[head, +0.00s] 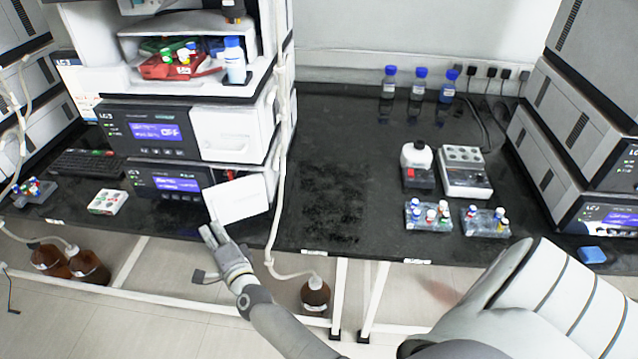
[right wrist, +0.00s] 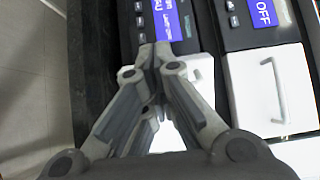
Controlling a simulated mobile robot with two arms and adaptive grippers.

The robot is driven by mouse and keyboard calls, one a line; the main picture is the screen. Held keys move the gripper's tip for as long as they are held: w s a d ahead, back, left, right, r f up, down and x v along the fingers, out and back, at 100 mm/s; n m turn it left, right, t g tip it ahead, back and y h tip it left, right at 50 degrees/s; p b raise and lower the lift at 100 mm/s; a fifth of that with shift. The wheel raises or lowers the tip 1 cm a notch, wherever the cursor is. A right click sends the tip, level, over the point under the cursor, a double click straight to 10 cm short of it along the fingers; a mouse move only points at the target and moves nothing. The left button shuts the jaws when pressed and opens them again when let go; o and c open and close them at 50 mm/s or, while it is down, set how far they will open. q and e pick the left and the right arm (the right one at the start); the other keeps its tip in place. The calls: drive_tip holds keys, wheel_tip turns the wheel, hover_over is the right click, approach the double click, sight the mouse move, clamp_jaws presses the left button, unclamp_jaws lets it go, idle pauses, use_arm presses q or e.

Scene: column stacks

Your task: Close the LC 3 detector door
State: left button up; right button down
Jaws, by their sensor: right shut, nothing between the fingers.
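The LC 3 stack stands at the left in the head view. Its lowest module (head: 165,180) has a blue screen and a white door (head: 238,198) that sits askew, swung out from the front. My right gripper (head: 211,231) is just below and in front of this door's lower left corner, shut and empty. In the right wrist view the closed fingertips (right wrist: 154,54) overlap the module front, and part of a white door (right wrist: 200,72) shows behind the fingers. I cannot tell whether they touch it. My left gripper is not in view.
The module above has a flush white door (head: 222,133). A tube (head: 281,180) hangs beside the stack to a brown bottle (head: 315,291) on the floor.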

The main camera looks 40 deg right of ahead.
drive_tip(key=shift+s, duration=5.95)
drive_tip(key=d+f+m+g+y+b, duration=0.2)
drive_tip(key=d+f+m+y+b, duration=0.3)
drive_tip(key=d+f, duration=0.4)
drive_tip(key=s+d+r+m+g+y+b, duration=0.1)
drive_tip(key=s+d+r+m+y+b, duration=0.2)
drive_tip(key=d+r+m+y+b, duration=0.25)
use_arm(q)
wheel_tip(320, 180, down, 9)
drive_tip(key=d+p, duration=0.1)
drive_tip(key=shift+p, duration=0.3)
use_arm(e)
drive_tip(key=w+a+r+y, duration=0.1)
drive_tip(key=w+a, duration=0.8)
drive_tip(key=w, duration=0.2)
drive_tip(key=shift+r, duration=0.4)
